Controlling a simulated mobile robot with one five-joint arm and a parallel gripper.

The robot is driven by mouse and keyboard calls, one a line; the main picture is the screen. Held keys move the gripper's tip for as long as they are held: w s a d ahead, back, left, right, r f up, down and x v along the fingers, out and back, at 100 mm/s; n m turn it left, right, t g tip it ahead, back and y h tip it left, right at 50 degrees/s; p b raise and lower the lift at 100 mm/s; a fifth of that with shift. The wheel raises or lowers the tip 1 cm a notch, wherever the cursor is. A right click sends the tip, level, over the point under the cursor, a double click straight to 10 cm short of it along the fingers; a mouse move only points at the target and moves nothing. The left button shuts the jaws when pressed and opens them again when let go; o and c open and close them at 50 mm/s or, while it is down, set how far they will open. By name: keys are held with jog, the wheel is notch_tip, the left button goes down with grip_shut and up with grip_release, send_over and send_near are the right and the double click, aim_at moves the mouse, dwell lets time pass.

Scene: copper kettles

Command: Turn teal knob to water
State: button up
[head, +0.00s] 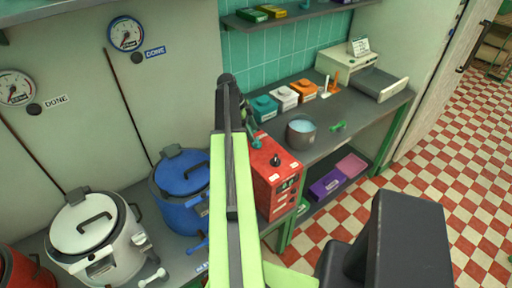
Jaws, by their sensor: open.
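A small teal piece (255,143), which looks like the teal knob, shows at the back left of the red box (272,180), just right of my arm. Its pointer and any water marking are too small to read. The red box also has a black knob (276,160) on its top and small controls on its front. My gripper (249,120) is at the far end of my arm, dark and small, close above the teal piece. It is open and holds nothing that I can see. I cannot tell whether it touches the teal piece. My arm hides part of the box's left side.
A blue kettle (182,180) and a white kettle (92,235) stand at left. A grey pot of water (301,132), a green-handled item (338,127) and teal, white and orange boxes (303,90) are on the counter behind. Checkered floor (440,190) is clear at right.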

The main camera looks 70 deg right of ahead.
aim_at(257, 140)
jog(key=b+x, duration=0.2)
jog(key=x, duration=0.2)
jog(key=shift+s+f+b, duration=0.1)
jog(key=shift+f+b, duration=0.2)
jog(key=shift+b, duration=0.05)
jog(key=shift+r, duration=0.1)
